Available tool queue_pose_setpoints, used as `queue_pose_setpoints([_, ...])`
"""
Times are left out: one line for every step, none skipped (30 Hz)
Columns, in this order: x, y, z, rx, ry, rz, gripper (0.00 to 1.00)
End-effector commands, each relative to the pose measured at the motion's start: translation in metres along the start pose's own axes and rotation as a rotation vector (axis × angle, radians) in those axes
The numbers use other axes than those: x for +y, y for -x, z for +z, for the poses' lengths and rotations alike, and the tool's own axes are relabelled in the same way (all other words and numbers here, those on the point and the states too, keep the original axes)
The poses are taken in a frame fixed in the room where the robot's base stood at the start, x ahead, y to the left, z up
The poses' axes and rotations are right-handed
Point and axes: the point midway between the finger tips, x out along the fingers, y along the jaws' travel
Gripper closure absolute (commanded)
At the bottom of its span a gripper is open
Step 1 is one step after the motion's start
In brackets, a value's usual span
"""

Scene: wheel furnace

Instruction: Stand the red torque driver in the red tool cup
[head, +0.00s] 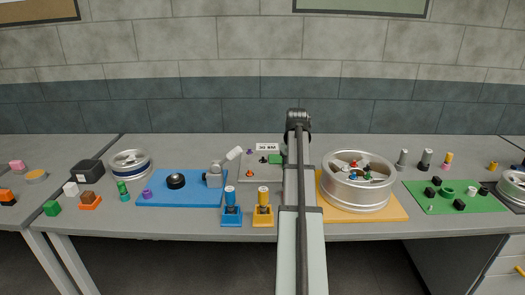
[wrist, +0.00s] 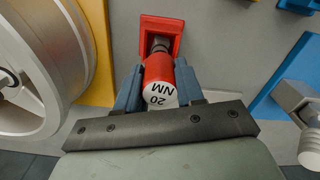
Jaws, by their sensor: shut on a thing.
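In the wrist view my gripper (wrist: 157,84) is shut on the red torque driver (wrist: 159,72), with one blue-grey finger on each side of its handle. The driver's white end cap reads "20 NM" and faces the camera. Its grey shank points away, toward the red tool cup (wrist: 176,27), and its far end lies within the outline of the cup's frame. I cannot tell how deep it sits or whether it touches the cup. In the head view my arm hides the gripper, the red driver and the red cup.
Blue (head: 231,216) and yellow (head: 263,216) cups, each holding a driver, stand left of my arm. A large silver wheel (head: 357,190) on a yellow mat (head: 396,211) is close on the right. A blue mat (head: 190,198) with a grey fixture (head: 215,178) lies left.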

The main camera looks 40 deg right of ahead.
Motion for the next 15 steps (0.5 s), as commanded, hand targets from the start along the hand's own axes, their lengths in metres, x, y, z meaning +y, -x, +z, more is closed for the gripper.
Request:
queue_pose_setpoints([-0.0001,-0.0009,0.0001,0.000,0.000,0.000,1.00])
queue_pose_setpoints([0.0000,-0.0014,0.0001,0.000,0.000,0.000,1.00])
queue_pose_setpoints([-0.0001,-0.0020,0.0002,0.000,0.000,0.000,1.00])
queue_pose_setpoints([-0.0001,-0.0025,0.0001,0.000,0.000,0.000,1.00])
queue_pose_setpoints([0.0000,-0.0030,0.0002,0.000,0.000,0.000,1.00])
queue_pose_setpoints([-0.0001,-0.0036,0.0001,0.000,0.000,0.000,1.00])
queue_pose_setpoints([-0.0001,-0.0041,0.0002,0.000,0.000,0.000,1.00])
queue_pose_setpoints([-0.0001,-0.0046,0.0002,0.000,0.000,0.000,1.00])
queue_pose_setpoints([-0.0001,-0.0052,0.0002,0.000,0.000,0.000,1.00])
queue_pose_setpoints([-0.0001,-0.0056,0.0002,0.000,0.000,0.000,1.00])
queue_pose_setpoints([-0.0001,-0.0061,0.0002,0.000,0.000,0.000,1.00])
queue_pose_setpoints([-0.0001,-0.0067,0.0002,0.000,0.000,0.000,1.00])
queue_pose_setpoints([-0.0001,-0.0071,0.0002,0.000,0.000,0.000,1.00])
queue_pose_setpoints([-0.0001,-0.0076,0.0002,0.000,0.000,0.000,1.00])
queue_pose_setpoints([-0.0001,-0.0082,0.0002,0.000,0.000,0.000,1.00])
